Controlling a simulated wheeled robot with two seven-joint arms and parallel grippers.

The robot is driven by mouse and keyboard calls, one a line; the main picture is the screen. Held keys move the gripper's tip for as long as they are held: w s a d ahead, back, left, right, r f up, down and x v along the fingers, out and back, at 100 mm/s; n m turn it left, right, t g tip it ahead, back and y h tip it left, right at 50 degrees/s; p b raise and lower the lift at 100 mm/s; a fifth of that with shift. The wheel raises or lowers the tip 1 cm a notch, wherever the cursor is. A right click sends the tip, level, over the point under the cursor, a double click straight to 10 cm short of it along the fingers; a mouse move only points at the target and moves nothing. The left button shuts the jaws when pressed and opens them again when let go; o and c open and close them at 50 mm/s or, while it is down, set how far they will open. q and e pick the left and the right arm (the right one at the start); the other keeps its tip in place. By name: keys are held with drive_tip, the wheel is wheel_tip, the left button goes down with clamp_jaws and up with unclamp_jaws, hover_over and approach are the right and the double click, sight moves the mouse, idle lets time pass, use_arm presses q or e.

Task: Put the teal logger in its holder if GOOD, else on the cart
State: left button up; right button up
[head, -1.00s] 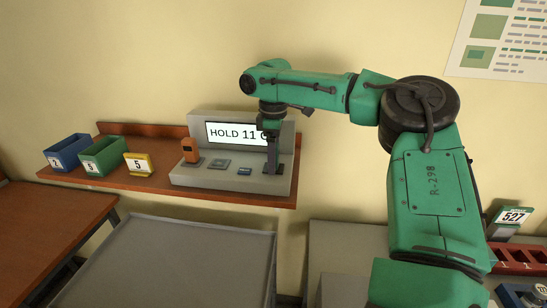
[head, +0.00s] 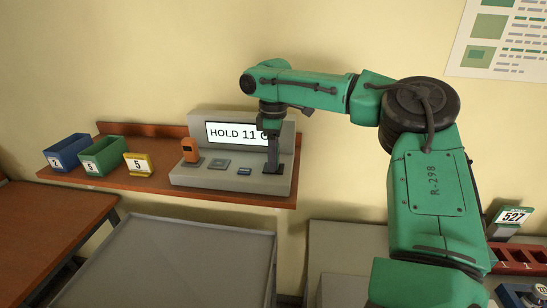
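My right gripper (head: 272,168) points down at the right end of a grey reader station (head: 205,180) on the wall shelf. Its dark fingers are seen edge-on, so I cannot tell whether they are open or shut. No teal logger can be made out; anything at the fingertips is hidden or too small to tell. The station's screen (head: 232,133) reads "HOLD 11", and its last character is partly hidden by my gripper. A red slotted rack (head: 520,257) stands at the right edge, partly hidden by my arm. A grey flat-topped surface (head: 170,265) lies below the shelf. My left gripper is out of view.
An orange device (head: 190,150) stands on the station's left. On the shelf are a blue bin (head: 67,152), a green bin (head: 104,156) and a yellow card marked 5 (head: 138,164). A brown table (head: 50,235) is at left. A sign reads 527 (head: 513,216). The grey surface is bare.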

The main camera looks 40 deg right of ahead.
clamp_jaws()
drive_tip(key=shift+r, duration=0.15)
drive_tip(key=shift+r, duration=2.9)
